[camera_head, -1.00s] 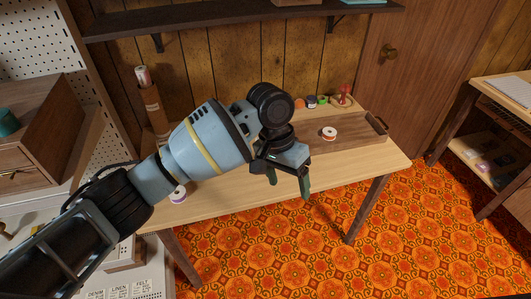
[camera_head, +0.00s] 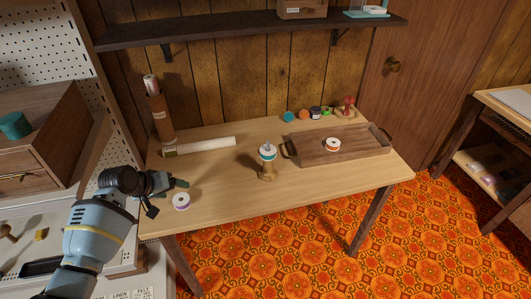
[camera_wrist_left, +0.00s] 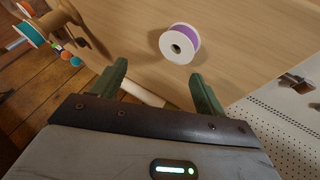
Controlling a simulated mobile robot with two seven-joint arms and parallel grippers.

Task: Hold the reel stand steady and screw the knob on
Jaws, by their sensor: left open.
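The wooden reel stand (camera_head: 267,172) stands upright near the middle of the table, with a teal-banded reel (camera_head: 267,152) on it and a grey tip on top. The stand also shows at the upper left of the left wrist view (camera_wrist_left: 84,32). I cannot make out a knob for certain. My left gripper (camera_head: 180,183) is open and empty at the table's left end, well apart from the stand. In the left wrist view, a white reel with purple thread (camera_wrist_left: 180,44) lies just beyond the open fingers (camera_wrist_left: 160,78). My right gripper is not in view.
A wooden tray (camera_head: 365,150) holds a white and red reel (camera_head: 333,145). Several small coloured reels and a red item on a round base (camera_head: 347,106) line the back edge. A pale roll (camera_head: 205,145) lies at back left. The front middle table (camera_head: 225,195) is clear.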

